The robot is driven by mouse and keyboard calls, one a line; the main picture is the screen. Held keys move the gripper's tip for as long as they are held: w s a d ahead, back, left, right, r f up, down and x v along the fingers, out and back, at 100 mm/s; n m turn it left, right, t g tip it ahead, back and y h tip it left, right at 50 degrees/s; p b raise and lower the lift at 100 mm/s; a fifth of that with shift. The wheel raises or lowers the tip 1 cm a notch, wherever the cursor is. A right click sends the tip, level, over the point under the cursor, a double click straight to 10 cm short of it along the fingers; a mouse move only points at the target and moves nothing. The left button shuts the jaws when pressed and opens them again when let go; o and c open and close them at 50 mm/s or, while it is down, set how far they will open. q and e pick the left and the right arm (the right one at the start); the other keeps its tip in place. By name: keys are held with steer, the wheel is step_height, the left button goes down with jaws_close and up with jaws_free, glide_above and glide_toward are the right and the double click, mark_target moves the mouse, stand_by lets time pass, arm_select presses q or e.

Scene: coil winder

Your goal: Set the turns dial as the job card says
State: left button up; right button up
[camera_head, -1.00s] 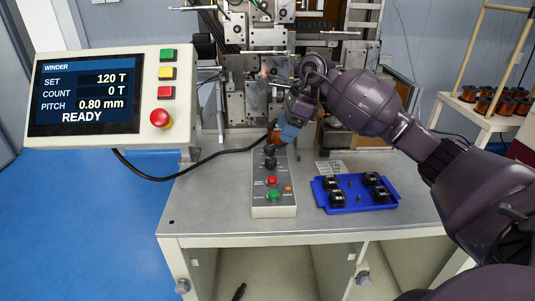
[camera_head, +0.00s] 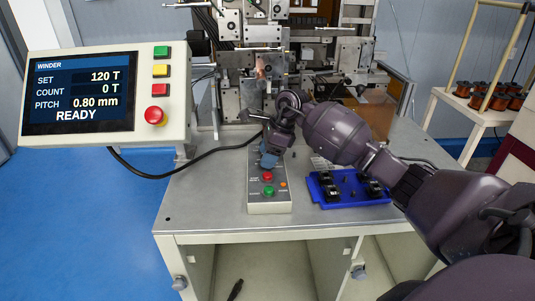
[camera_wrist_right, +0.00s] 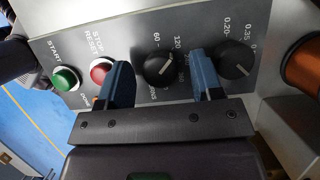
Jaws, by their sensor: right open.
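The control box (camera_head: 270,205) stands on the table. In the right wrist view the black turns dial (camera_wrist_right: 158,69) has a white pointer line and printed values including 60 and 120. My right gripper (camera_wrist_right: 164,80) is open, with one blue finger on each side of this dial; I cannot tell whether they touch it. It also shows above the box in the head view (camera_head: 268,160), hiding the dials. The winder screen (camera_head: 80,93) reads SET 120 T, COUNT 0 T, PITCH 0.80 mm, READY. A pale card (camera_head: 320,163) lies behind the blue tray, partly hidden and unreadable. My left gripper is not in view.
A second dial (camera_wrist_right: 236,59) sits close beside the right-hand finger. The red button (camera_wrist_right: 101,71) and green button (camera_wrist_right: 66,78) are on the other side. The blue tray (camera_head: 350,201) holds black parts. The winder machine stands behind; the table's front left is clear.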

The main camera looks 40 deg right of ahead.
steer(key=shift+c, duration=0.4)
steer(key=c, duration=0.7)
steer(key=shift+c, duration=0.6)
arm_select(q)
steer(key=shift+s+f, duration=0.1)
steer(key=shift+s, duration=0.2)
